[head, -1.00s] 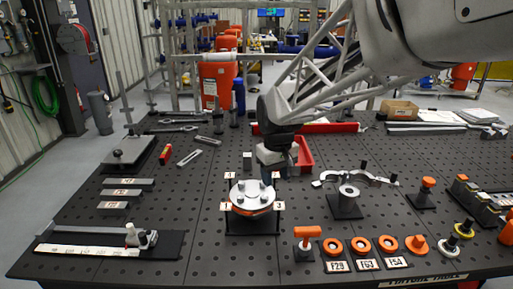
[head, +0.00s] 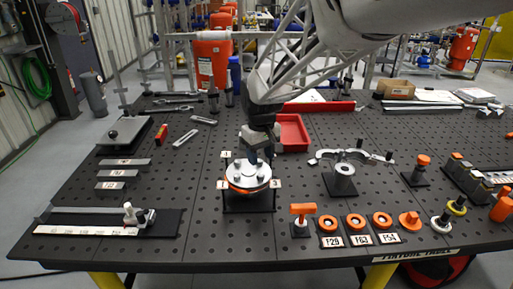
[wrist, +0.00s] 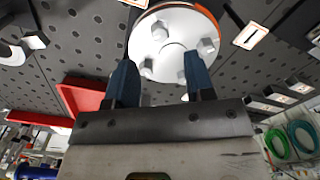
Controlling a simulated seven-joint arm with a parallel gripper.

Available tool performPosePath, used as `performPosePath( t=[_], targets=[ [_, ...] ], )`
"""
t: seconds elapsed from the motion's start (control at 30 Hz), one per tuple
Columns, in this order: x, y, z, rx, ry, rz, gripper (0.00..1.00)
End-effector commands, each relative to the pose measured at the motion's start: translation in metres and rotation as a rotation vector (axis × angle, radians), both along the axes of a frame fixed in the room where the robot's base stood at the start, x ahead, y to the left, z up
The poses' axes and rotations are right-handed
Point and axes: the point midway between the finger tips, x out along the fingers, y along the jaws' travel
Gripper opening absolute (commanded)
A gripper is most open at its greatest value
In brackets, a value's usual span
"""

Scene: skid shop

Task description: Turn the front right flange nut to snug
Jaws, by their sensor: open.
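The round pale flange (head: 248,175) with an orange edge sits on a black stand near the middle of the table. Several hex nuts stand on its top. The front right nut (head: 261,178) shows in the head view; in the wrist view, which looks from the far side, it appears to be the upper left nut (wrist: 160,30). My gripper (head: 262,158) points down at the back right of the flange and hides part of it. In the wrist view my gripper (wrist: 160,60) is open, its blue fingers apart and nothing held. Whether a fingertip touches the flange cannot be told.
Number tags surround the flange, including tag 3 (head: 276,184). A red tray (head: 292,131) lies behind it. A stand with a curved bracket (head: 343,180) is to the right. An orange-handled tool (head: 302,212) and orange rings (head: 355,222) are in front right. Bare table lies left of the flange.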

Motion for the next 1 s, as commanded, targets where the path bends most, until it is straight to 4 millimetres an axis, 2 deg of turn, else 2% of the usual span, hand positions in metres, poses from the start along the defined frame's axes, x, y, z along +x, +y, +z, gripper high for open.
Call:
performPosePath(
  t=[0.5,0.7,1.0],
  targets=[
    [0.0,0.0,-0.058,0.0,0.002,0.0,0.49],
    [0.0,0.0,-0.066,0.0,0.0,0.0,0.49],
    [0.0,0.0,-0.067,0.0,0.0,0.0,0.47]
  ],
)
